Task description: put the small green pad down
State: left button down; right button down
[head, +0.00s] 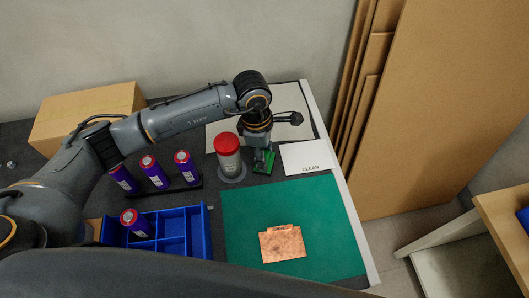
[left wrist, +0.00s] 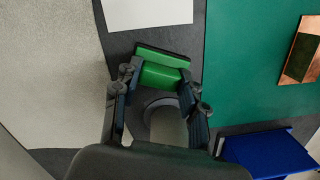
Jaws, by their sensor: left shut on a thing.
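The small green pad (head: 264,161) is in the jaws of my left gripper (head: 263,150), just left of the white card marked CLEAN (head: 308,158). In the left wrist view the pad (left wrist: 160,74) lies crosswise between the two fingers of my left gripper (left wrist: 158,88), which are shut on it. The card (left wrist: 148,12) lies beyond it there. Dark table surface shows around the pad. I cannot tell whether the pad touches the table. My right gripper is not in view.
A red-capped bottle (head: 229,150) stands close left of the gripper. A green mat (head: 240,225) with a copper piece (head: 283,244) lies in front. A blue divided tray (head: 176,246) and several purple cells (head: 154,171) are left. A pale sheet (head: 219,129) lies behind.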

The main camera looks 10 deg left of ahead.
pick_arm(q)
jog(key=shift+f, duration=0.2)
jog(key=c, duration=0.7)
grip_release()
jog(key=shift+r, duration=0.1)
jog(key=shift+c, duration=0.2)
notch_tip(320, 180, up, 12)
jog(key=a+b, duration=0.1)
jog(key=shift+a, duration=0.2)
